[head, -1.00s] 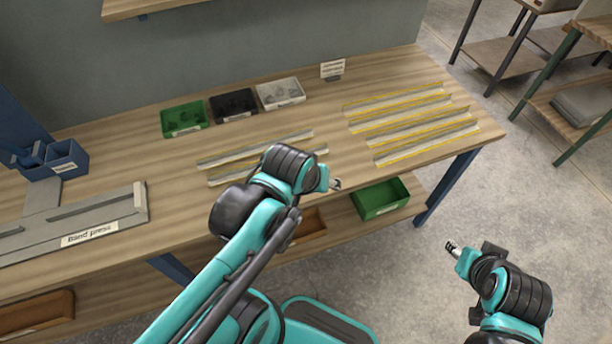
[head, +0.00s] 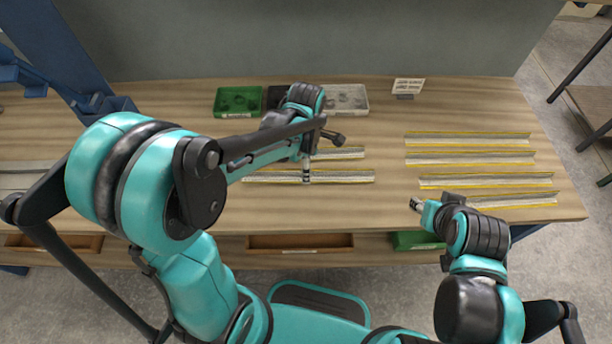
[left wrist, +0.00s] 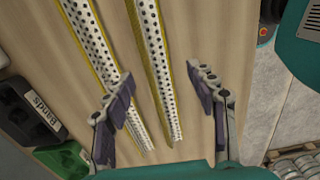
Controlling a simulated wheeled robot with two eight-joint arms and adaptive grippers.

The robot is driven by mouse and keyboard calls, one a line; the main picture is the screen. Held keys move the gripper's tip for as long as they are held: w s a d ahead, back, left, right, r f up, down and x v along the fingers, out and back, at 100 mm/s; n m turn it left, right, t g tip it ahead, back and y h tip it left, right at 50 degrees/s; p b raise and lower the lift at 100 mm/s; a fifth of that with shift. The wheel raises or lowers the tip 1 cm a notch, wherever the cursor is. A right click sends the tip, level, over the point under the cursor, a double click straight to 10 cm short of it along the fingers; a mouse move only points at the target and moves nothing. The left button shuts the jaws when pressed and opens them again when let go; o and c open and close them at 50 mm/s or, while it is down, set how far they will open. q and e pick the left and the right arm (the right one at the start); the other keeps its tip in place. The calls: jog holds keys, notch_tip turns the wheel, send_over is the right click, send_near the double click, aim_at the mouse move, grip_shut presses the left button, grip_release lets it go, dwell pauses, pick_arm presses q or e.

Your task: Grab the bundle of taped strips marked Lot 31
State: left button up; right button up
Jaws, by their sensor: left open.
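Two long pale strips with yellow edges lie at mid-table, the nearer one (head: 345,177) clear of the farther one (head: 340,153). Several similar strips (head: 470,157) lie at the right. No Lot 31 mark is readable on any of them. My left gripper (head: 306,178) is over the nearer middle strip. In the left wrist view it is open (left wrist: 160,100), with two perforated strips (left wrist: 160,70) running between and past its fingers; whether it touches them I cannot tell. My right gripper (head: 416,204) is by the right strips near the front edge, its jaws too small to read.
A green tray (head: 238,101), a black tray mostly behind my left arm and a grey tray (head: 347,98) stand at the back. A small sign (head: 407,87) is right of them. A black bin labelled Bands (left wrist: 35,105) shows in the left wrist view. A green bin (head: 415,240) sits below the tabletop.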

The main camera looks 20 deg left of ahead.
pick_arm(q)
jog(key=f, duration=0.1)
jog(key=f+b, duration=0.1)
jog(key=f, duration=0.1)
jog(key=f+b, duration=0.1)
jog(key=shift+w+f, duration=0.25)
jog(key=shift+f, duration=0.1)
grip_shut()
jog(key=shift+r, duration=0.1)
